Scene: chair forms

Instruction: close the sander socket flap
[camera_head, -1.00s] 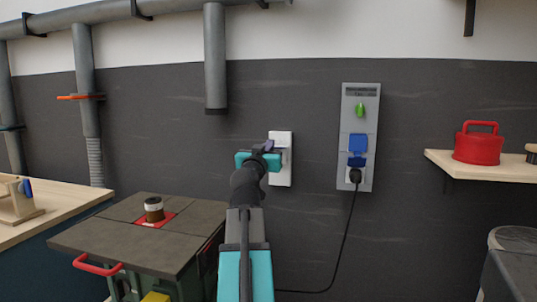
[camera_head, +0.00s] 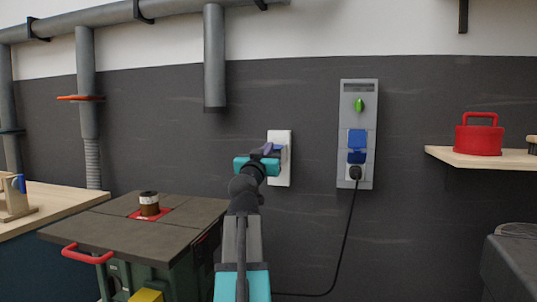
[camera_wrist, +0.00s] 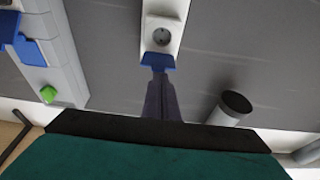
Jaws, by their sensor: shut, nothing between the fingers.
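A white socket plate (camera_head: 280,171) is on the dark wall, partly hidden behind my gripper. In the wrist view its round grey socket (camera_wrist: 162,37) is uncovered, and its blue flap (camera_wrist: 158,62) stands open beside it. My gripper (camera_head: 268,149) is shut and empty in front of the plate. In the wrist view its dark fingers reach to the blue flap; I cannot tell whether they touch it.
A grey socket panel (camera_head: 358,98) to the right has a green knob (camera_head: 359,105), blue flaps and a black plug (camera_head: 355,173) with a hanging cable. A grey pipe (camera_head: 214,60) hangs above left. A machine table (camera_head: 100,232) stands lower left, and a shelf (camera_head: 480,159) is at right.

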